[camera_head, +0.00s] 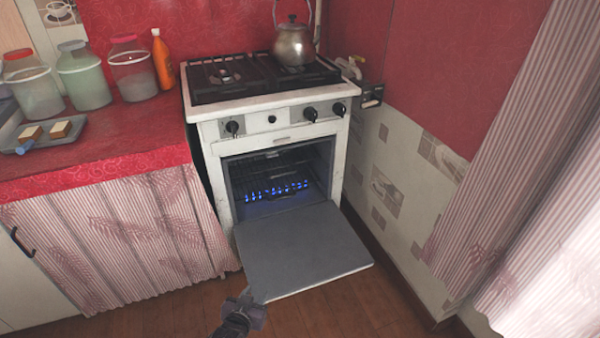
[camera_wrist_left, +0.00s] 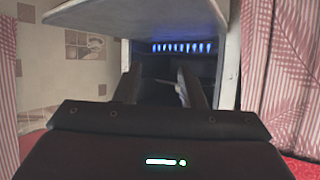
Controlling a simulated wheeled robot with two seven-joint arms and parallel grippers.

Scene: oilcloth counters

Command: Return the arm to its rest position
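My left gripper (camera_head: 252,298) is low in the head view, just in front of the oven door's near edge. In the left wrist view its two fingers (camera_wrist_left: 160,90) stand apart with nothing seen between them. The stove's oven door (camera_head: 300,248) is folded down open. A row of blue flames (camera_head: 277,190) glows inside the oven; the flames also show in the left wrist view (camera_wrist_left: 182,47). My right gripper is in neither view.
A kettle (camera_head: 293,44) stands on the hob. The red counter (camera_head: 130,138) at left holds jars, an orange bottle (camera_head: 162,60) and a grey tray (camera_head: 65,140). Striped curtains hang below the counter and at right (camera_head: 510,170). The wooden floor (camera_head: 345,310) right of the gripper is clear.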

